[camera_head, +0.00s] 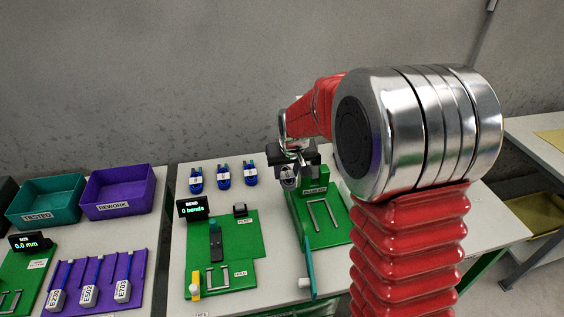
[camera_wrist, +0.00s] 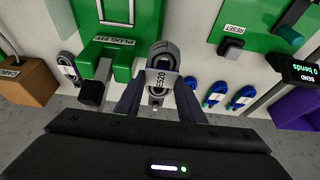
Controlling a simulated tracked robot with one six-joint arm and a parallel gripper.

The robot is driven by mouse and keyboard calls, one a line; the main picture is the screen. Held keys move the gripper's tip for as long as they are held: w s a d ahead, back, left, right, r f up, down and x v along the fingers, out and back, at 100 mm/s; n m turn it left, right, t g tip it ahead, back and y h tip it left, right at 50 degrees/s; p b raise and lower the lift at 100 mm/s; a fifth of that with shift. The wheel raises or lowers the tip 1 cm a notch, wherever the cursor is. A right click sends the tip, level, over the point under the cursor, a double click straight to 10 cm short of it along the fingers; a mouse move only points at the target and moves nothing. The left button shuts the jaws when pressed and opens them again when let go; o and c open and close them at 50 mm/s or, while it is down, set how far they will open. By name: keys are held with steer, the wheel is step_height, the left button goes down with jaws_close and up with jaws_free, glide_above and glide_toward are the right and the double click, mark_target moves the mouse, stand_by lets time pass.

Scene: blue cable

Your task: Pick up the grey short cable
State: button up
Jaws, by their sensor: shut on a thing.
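My gripper (camera_wrist: 158,98) is shut on a coiled grey cable (camera_wrist: 165,60) with a white tag reading E520. The coil sits between the two dark fingers and extends past their tips in the wrist view. In the head view, my gripper (camera_head: 291,160) is at the back of the near table, behind the green plug-fit board (camera_head: 335,229), with the grey coil (camera_head: 288,182) just below it. My arm partly hides this area. Another grey coiled cable (camera_wrist: 68,66) lies at the left in the wrist view.
Blue cables (camera_head: 223,176) lie in a row left of my gripper. The green bend board (camera_head: 245,255) and its display (camera_head: 196,207) stand in front of them. Teal (camera_head: 45,203) and purple (camera_head: 120,192) bins stand farther left. Bare table shows between the boards.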

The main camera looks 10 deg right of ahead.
mark_target(289, 190)
steer(key=shift+s, duration=0.95)
steer(key=shift+s+a+f, duration=0.1)
steer(key=shift+s+f, duration=0.45)
steer(key=shift+s, duration=0.3)
steer(key=shift+s+a+f, duration=0.1)
steer(key=shift+s+f, duration=0.45)
steer(key=shift+s, duration=0.3)
steer(key=shift+s, duration=0.1)
